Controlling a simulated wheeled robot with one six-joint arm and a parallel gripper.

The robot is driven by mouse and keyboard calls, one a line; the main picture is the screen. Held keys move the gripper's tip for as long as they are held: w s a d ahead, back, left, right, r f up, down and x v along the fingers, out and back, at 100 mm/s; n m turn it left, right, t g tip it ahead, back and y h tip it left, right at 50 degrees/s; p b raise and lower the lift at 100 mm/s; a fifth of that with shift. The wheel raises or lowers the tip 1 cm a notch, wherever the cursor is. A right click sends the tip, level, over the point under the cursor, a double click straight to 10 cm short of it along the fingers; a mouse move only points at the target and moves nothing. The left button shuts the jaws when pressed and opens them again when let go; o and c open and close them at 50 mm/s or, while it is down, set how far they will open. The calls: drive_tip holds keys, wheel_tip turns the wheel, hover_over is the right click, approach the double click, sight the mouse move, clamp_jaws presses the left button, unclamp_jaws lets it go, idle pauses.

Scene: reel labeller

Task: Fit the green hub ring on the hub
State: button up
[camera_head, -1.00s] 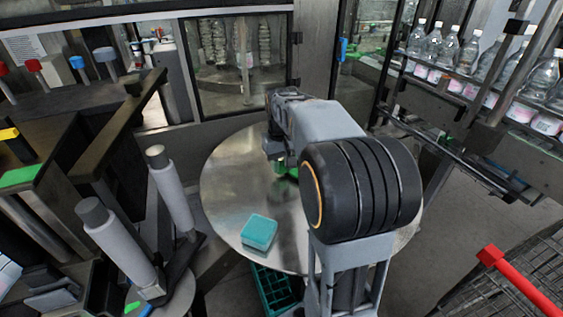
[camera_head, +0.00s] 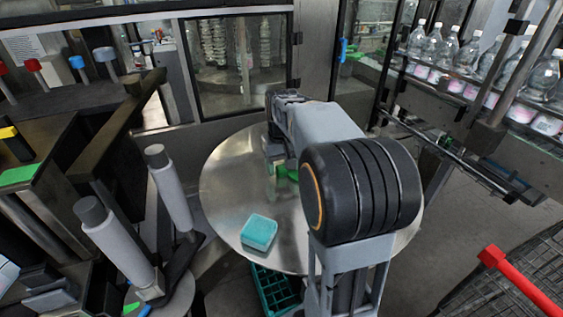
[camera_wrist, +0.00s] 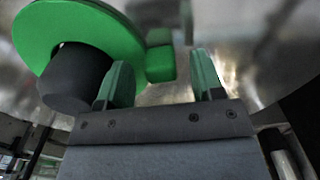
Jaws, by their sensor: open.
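The green hub ring (camera_wrist: 70,25) is a flat green disc at the upper left of the wrist view. A dark grey cylinder, seemingly the hub (camera_wrist: 72,85), passes through or stands against its middle; I cannot tell how it seats. A green block-like tab (camera_wrist: 160,62) at the ring's edge lies just beyond and between the fingertips. My gripper (camera_wrist: 163,75) is open, its green-faced fingers apart on either side of that tab. In the head view, a bit of green (camera_head: 282,172) shows beside my arm over the round metal table; the rest is hidden by my arm.
The round metal table (camera_head: 225,195) carries a teal block (camera_head: 259,232). A dark green crate (camera_head: 274,289) stands below its front edge. Grey rollers (camera_head: 115,240) stand at left, a bottle conveyor (camera_head: 470,95) at upper right, and a red bar (camera_head: 520,280) at lower right.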

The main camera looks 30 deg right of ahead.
wheel_tip(320, 180, up, 14)
idle(0.6)
drive_tip(key=shift+f, duration=0.1)
drive_tip(key=shift+a, duration=0.1)
